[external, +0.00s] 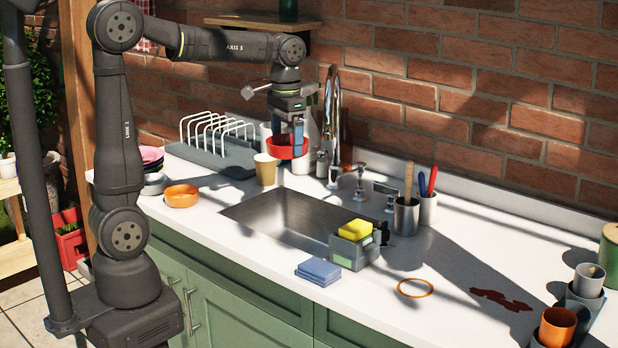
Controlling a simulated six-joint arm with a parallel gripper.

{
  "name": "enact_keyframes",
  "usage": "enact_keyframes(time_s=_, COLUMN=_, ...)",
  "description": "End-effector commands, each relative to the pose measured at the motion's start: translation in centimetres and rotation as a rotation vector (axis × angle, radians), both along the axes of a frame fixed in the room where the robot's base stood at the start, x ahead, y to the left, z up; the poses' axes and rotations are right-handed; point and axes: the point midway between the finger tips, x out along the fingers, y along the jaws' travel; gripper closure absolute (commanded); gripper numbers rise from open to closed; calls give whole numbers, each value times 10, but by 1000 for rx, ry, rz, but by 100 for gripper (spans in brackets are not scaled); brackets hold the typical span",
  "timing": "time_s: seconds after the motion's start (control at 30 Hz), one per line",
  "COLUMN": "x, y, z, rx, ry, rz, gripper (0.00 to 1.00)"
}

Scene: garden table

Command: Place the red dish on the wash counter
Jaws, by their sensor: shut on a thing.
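A red dish (279,148) hangs in the air at the back of the counter, just left of the tap. My gripper (297,134) points down and is shut on the red dish, with a finger over its rim. The dish looks roughly level; its far side is partly hidden by the gripper. The white wash counter (470,268) runs across the scene, with a steel sink (290,215) set into it below and in front of the dish.
A white dish rack (215,135) and an orange bowl (181,196) are farther left. Counter around the brown stain (500,299) is mostly clear.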

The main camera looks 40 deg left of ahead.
Motion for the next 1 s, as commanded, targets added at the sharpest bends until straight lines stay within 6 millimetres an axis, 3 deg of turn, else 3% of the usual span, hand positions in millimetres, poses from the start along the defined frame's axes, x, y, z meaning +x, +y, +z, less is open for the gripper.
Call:
enact_keyframes(time_s=0.03, x=-7, y=-19, z=0, rx=0, ry=0, rz=-42, gripper=38)
enact_keyframes(time_s=0.2, x=-17, y=-77, z=-6, rx=0, ry=0, rz=-185, gripper=38)
enact_keyframes(time_s=0.37, x=-13, y=-140, z=-14, rx=0, ry=1, rz=-363, gripper=38)
enact_keyframes(time_s=0.67, x=-13, y=-275, z=-37, rx=0, ry=2, rz=-736, gripper=38)
enact_keyframes(time_s=0.8, x=-26, y=-340, z=-52, rx=0, ry=2, rz=-912, gripper=38)
enact_keyframes(time_s=1.0, x=-52, y=-414, z=-71, rx=0, ry=0, rz=-1113, gripper=38)
